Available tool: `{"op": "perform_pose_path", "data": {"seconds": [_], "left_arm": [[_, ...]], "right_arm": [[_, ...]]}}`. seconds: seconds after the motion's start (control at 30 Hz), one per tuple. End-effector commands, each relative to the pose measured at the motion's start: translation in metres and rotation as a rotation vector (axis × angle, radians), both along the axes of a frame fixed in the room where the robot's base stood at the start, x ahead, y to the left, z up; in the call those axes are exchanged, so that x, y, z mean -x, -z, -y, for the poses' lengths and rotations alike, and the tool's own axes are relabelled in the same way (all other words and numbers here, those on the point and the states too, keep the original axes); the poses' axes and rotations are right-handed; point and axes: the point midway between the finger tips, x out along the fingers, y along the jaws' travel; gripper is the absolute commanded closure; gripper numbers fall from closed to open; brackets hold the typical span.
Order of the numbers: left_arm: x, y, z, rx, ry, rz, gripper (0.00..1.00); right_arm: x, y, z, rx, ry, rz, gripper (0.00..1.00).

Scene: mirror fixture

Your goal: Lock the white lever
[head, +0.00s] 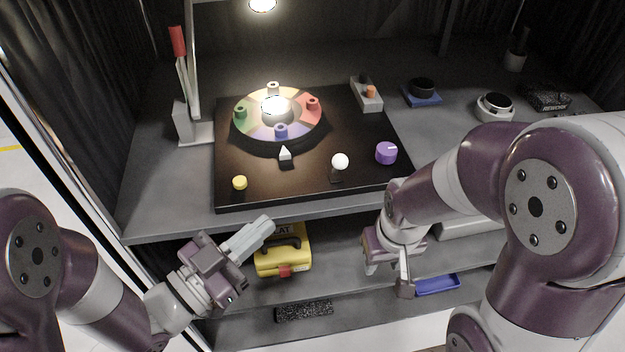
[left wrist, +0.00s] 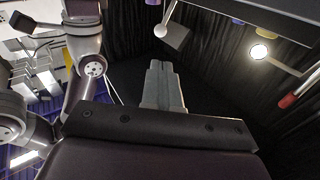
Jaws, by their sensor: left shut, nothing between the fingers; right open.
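A small lever with a white ball knob (head: 340,161) stands on the front part of the black board (head: 235,190) in the head view. Its short dark base shows just below the ball; its exact lock position cannot be told. My left gripper (head: 262,226) is shut and empty, in front of the shelf's front edge, to the left of and nearer than the lever. Its closed fingers also show in the left wrist view (left wrist: 163,85). My right gripper (head: 388,277) is open and empty, pointing down in front of the lower shelf. Neither gripper touches the lever.
Around the lever are a purple knob (head: 386,153), a white triangular pointer (head: 285,153), a yellow button (head: 239,183) and a coloured wheel (head: 250,132). A red-handled lever (head: 178,42) stands at left. A yellow case (head: 285,262) sits on the shelf below.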

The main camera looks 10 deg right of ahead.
Motion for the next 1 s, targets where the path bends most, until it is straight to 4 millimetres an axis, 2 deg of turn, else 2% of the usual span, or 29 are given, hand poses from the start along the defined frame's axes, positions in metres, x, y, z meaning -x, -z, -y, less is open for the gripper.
{"op": "perform_pose_path", "data": {"seconds": [0.27, 0.7, 1.0], "left_arm": [[-0.006, 0.000, 0.008, -0.002, 0.003, -0.001, 1.00], [-0.060, -0.010, 0.081, -0.003, 0.003, 0.000, 1.00], [-0.083, -0.012, 0.109, -0.003, -0.002, -0.002, 1.00]], "right_arm": [[0.000, 0.001, 0.000, 0.000, 0.000, 0.000, 0.57], [0.000, -0.004, 0.000, 0.000, 0.000, 0.000, 0.57], [0.000, -0.007, 0.000, 0.000, 0.000, 0.000, 0.57]]}}
